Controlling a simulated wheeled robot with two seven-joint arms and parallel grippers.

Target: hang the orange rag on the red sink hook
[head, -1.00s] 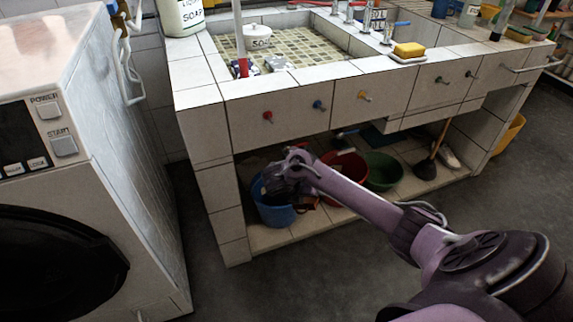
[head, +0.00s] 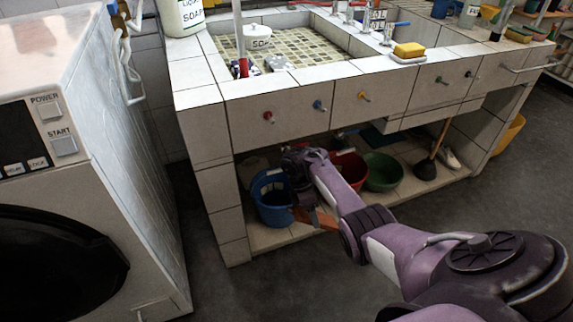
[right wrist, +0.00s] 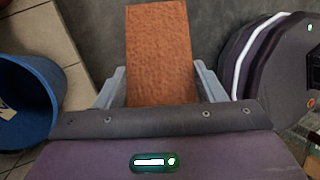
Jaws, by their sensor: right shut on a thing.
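The orange rag (head: 318,219) shows in the head view as a flat strip low beside the blue bucket, partly behind my arm. In the right wrist view the rag (right wrist: 160,45) extends straight out from between the two grey fingers of my right gripper (right wrist: 160,82), which is shut on it. In the head view my right gripper (head: 301,206) is at the sink's open lower shelf, partly hidden. The red hook (head: 268,116) is on the tiled sink front, leftmost in the row, above the gripper, with nothing on it. My left gripper is not in view.
The blue bucket (head: 271,198) stands close left of the gripper; a red basin (head: 350,168) and green basin (head: 383,171) are behind the arm. Blue (head: 318,106) and yellow (head: 362,95) hooks follow rightward. A washing machine (head: 70,180) stands left; the floor in front is clear.

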